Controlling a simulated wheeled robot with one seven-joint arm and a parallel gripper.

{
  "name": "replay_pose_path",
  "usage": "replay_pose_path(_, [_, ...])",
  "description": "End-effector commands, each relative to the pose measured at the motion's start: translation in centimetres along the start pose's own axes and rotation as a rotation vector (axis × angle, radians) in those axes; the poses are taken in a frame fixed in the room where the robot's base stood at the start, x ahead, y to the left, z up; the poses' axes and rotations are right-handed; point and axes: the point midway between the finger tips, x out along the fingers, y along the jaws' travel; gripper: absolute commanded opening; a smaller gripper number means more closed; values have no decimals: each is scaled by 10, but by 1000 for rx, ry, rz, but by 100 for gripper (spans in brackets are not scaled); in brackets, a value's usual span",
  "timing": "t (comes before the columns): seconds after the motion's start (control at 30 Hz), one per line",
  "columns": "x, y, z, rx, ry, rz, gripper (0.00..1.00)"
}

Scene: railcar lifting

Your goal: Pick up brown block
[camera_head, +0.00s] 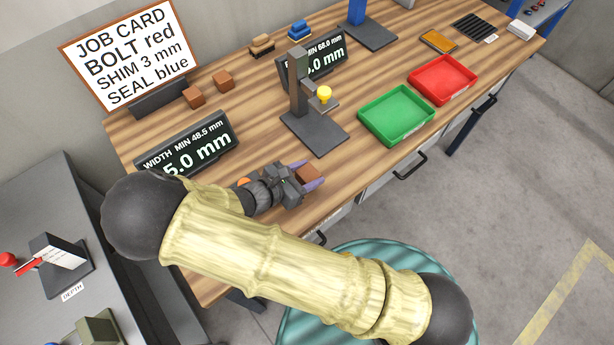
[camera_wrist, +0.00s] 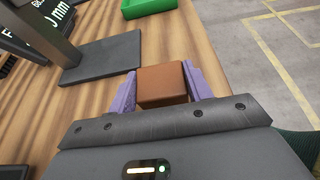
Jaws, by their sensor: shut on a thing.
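A brown block (camera_wrist: 162,84) sits between the two purple fingers of my gripper (camera_wrist: 161,93) in the wrist view, with a finger against each side. In the head view my gripper (camera_head: 305,179) is low over the front part of the wooden bench, shut on the same brown block (camera_head: 309,174). I cannot tell whether the block touches the bench top. Two more brown blocks, one (camera_head: 194,96) and another (camera_head: 224,80), stand at the back left of the bench below the job card.
A gauge stand (camera_head: 316,132) with a yellow knob stands behind my gripper. A green tray (camera_head: 397,115) and a red tray (camera_head: 443,79) lie to the right. Two readout displays, one at left (camera_head: 188,147), stand on the bench. A teal round stool (camera_head: 380,262) is in front.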

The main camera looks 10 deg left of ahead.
Motion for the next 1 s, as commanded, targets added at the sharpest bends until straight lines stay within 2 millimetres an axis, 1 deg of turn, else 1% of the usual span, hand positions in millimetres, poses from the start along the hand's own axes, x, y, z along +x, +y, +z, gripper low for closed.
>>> replay_pose_path(0.3, [-20,0,47,5,3,1,24])
replay_pose_path(0.5, [-29,0,69,2,1,1,24])
replay_pose_path(0.63, [-31,0,74,1,0,0,24])
replay_pose_path(1.0, [-31,0,75,0,-1,0,24])
